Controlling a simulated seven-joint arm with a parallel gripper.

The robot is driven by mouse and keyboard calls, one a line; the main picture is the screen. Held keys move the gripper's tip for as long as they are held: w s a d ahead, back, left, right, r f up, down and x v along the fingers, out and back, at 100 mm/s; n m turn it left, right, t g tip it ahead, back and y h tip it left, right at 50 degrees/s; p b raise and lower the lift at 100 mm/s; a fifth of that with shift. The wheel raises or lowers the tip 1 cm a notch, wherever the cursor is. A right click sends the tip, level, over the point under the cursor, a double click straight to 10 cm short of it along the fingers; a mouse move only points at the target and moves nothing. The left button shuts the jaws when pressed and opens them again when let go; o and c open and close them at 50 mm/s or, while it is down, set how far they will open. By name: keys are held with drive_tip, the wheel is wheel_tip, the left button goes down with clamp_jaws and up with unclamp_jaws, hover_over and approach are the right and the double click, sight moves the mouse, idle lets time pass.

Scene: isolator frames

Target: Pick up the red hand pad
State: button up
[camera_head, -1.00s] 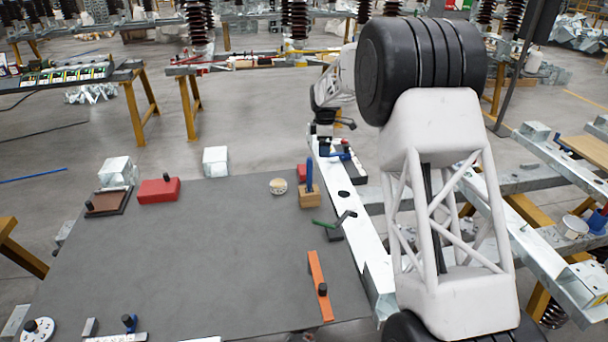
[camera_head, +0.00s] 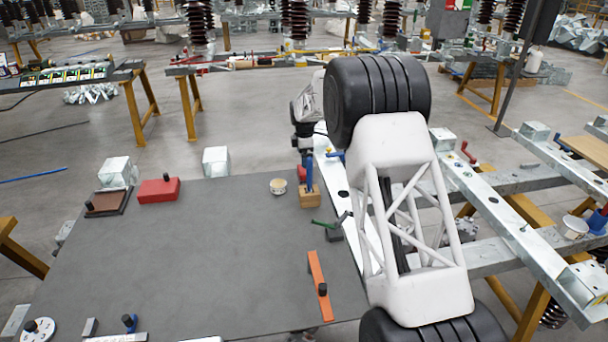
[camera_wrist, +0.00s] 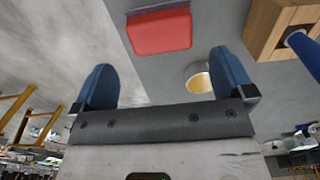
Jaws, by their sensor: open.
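A small red pad (camera_head: 302,172) lies at the far right edge of the grey mat, behind the wooden block; part of it is hidden in the head view. In the wrist view the red pad (camera_wrist: 160,32) shows beyond the fingertips, between them and apart from them. My gripper (camera_wrist: 163,72) is open and empty, with its two blue fingers spread. In the head view the dark end of my arm is above and behind the small red pad. A larger red block (camera_head: 158,191) with a black knob lies at the back left of the mat.
A wooden block (camera_head: 310,198) with an upright blue handle stands close to the small red pad. A round cup (camera_head: 278,187) is left of it. A green-handled tool (camera_head: 331,228) and an orange bar (camera_head: 318,280) lie nearer. The grey mat's (camera_head: 190,260) middle is clear.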

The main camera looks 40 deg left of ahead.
sight(304, 170)
drive_tip(key=shift+f, duration=0.9)
drive_tip(key=shift+f, duration=0.15)
drive_tip(key=shift+f, duration=2.45)
drive_tip(key=c, duration=0.8)
drive_tip(key=shift+c, duration=0.2)
drive_tip(key=shift+r, duration=5)
